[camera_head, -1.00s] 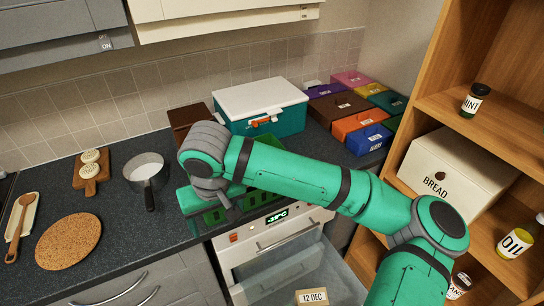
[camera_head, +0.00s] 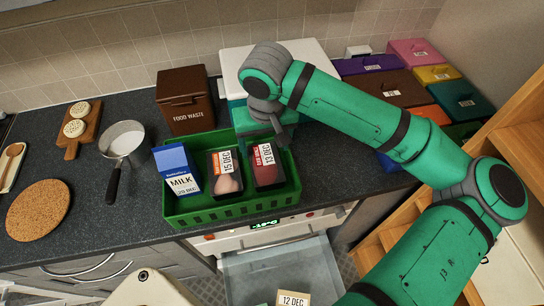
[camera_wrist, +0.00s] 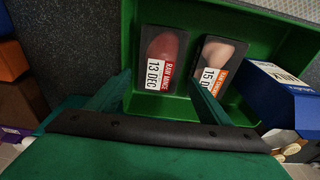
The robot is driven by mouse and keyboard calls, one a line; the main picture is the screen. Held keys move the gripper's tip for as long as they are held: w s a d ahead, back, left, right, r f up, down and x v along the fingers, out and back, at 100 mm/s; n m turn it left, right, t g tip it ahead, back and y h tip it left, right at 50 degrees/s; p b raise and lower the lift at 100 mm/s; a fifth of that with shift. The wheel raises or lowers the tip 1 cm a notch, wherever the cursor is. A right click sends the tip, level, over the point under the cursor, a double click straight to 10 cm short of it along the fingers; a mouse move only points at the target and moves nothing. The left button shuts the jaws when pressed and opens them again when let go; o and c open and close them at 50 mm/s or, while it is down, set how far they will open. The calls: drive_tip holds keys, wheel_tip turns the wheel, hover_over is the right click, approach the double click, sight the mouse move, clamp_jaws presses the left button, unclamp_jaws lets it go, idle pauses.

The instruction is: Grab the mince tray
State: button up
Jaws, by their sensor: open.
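The mince tray (camera_head: 268,175) is a dark tray of red meat with a red and white label dated 13 DEC. It lies at the right end of a green crate (camera_head: 225,213) on the counter. In the wrist view the mince tray (camera_wrist: 163,47) shows ahead of my gripper, its label reading RAW MINCE. My gripper (camera_wrist: 161,84) is open and empty, its two fingers apart and pointing toward the tray. In the head view my gripper (camera_head: 274,132) is above the back right of the crate, partly hidden by my wrist.
Beside the mince are a pale meat tray dated 15 DEC (camera_head: 225,172) and a blue and white milk carton (camera_head: 178,170). A brown food waste bin (camera_head: 186,100) stands behind the crate, with a white-lidded box (camera_head: 310,50) at back right. An open drawer (camera_head: 262,275) is below.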

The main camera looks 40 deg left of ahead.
sight(265, 162)
wheel_tip(265, 162, down, 3)
drive_tip(key=shift+s+a+f, duration=0.1)
drive_tip(key=shift+a+f, duration=0.05)
drive_tip(key=shift+f, duration=0.05)
drive_tip(key=shift+d+f, duration=0.25)
drive_tip(key=shift+f, duration=0.15)
drive_tip(key=f, duration=0.4)
drive_tip(key=shift+a+f, duration=0.25)
drive_tip(key=shift+f, duration=0.15)
drive_tip(key=shift+w, duration=0.2)
drive_tip(key=shift+c, duration=0.3)
drive_tip(key=c, duration=0.9)
